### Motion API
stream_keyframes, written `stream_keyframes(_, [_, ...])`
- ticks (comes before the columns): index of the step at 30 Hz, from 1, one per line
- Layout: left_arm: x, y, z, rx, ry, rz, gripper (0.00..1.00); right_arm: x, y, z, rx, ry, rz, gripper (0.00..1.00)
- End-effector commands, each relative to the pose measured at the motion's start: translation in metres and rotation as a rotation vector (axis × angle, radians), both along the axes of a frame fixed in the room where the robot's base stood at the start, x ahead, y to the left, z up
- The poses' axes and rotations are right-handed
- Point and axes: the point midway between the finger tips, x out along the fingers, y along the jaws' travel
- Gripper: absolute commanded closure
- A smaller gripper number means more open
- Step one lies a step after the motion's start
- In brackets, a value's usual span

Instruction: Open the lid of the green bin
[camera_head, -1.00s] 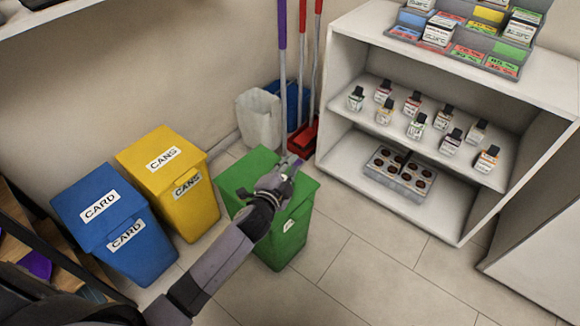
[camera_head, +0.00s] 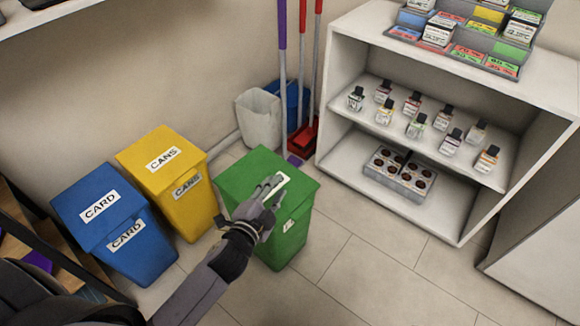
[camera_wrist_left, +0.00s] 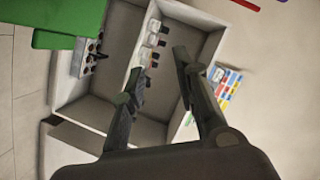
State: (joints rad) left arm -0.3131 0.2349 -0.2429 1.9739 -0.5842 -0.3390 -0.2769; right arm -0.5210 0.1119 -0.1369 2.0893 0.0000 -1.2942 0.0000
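The green bin (camera_head: 293,240) stands on the floor at the centre of the head view, with its lid (camera_head: 250,170) down. A white label (camera_head: 283,181) on the lid is partly hidden by my left gripper. Another white label shows on the bin's front. My left gripper (camera_head: 278,190) is over the front part of the lid; I cannot tell whether it touches. In the left wrist view, its two fingers (camera_wrist_left: 160,62) are apart with nothing between them. A green part of the bin (camera_wrist_left: 72,16) shows at the upper left there. My right gripper is in neither view.
The yellow cans bin (camera_head: 191,212) and blue card bin (camera_head: 142,255) stand to the left. A white shelf unit (camera_head: 345,75) with several small bottles is at the right. A pale waste basket (camera_head: 258,122) and several long-handled tools stand behind. The floor (camera_head: 370,285) in front is clear.

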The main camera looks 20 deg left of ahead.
Motion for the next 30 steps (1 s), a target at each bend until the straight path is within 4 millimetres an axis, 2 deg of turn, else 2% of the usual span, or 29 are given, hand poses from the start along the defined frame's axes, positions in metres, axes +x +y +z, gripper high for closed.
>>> stream_keyframes(3, [-0.013,0.001,0.003,0.001,0.0,0.0,0.72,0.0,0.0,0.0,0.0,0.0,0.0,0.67])
stream_keyframes(6, [-0.018,0.002,0.004,0.001,-0.001,0.0,0.72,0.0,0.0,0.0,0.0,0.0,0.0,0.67])
stream_keyframes(17, [-0.02,0.004,0.001,-0.012,0.018,0.015,0.72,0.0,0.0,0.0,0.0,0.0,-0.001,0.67])
stream_keyframes(20, [-0.029,0.016,-0.02,-0.084,0.115,0.092,0.72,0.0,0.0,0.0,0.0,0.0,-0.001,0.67])
stream_keyframes(23, [-0.055,0.032,-0.06,-0.221,0.308,0.235,0.72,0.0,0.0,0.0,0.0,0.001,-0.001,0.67])
stream_keyframes(27, [-0.116,0.037,-0.119,-0.423,0.633,0.446,0.72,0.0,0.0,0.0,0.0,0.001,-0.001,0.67])
stream_keyframes(30, [-0.161,0.03,-0.146,-0.526,0.835,0.56,0.67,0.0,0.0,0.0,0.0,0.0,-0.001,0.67])
